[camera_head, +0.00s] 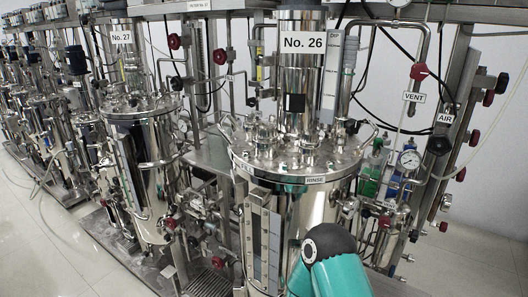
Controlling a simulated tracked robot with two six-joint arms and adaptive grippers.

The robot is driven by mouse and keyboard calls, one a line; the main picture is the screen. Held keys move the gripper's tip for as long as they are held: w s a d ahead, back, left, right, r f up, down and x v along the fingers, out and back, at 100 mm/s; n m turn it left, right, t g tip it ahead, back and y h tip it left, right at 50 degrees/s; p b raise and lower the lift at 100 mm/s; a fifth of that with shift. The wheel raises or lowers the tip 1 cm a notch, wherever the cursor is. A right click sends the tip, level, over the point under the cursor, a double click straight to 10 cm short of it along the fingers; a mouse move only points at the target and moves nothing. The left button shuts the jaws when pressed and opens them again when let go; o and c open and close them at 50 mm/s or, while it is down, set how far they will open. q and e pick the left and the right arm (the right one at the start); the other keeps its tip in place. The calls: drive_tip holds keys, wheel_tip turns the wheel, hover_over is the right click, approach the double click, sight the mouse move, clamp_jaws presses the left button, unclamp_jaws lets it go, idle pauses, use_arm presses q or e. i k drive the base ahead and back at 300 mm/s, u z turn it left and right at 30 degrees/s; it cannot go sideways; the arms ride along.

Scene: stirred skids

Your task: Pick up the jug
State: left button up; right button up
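I cannot make out a jug in the head view. Neither of my grippers shows in this view. A teal arm link with a dark round joint, mine, comes in at the bottom, right of the middle, in front of the vessel marked No. 26 (304,212). It hides part of that vessel's lower front.
A steel vessel marked No. 27 (146,150) stands to the left, with several more skids behind it. Pipes and valves crowd the right side. Pale floor (478,262) is clear at the lower right.

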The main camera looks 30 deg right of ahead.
sight(218, 146)
drive_tip(key=z, duration=0.85)
drive_tip(key=i, duration=0.1)
drive_tip(key=u, duration=1.75)
drive_tip(key=i, duration=2.5)
drive_tip(key=z, duration=2.2)
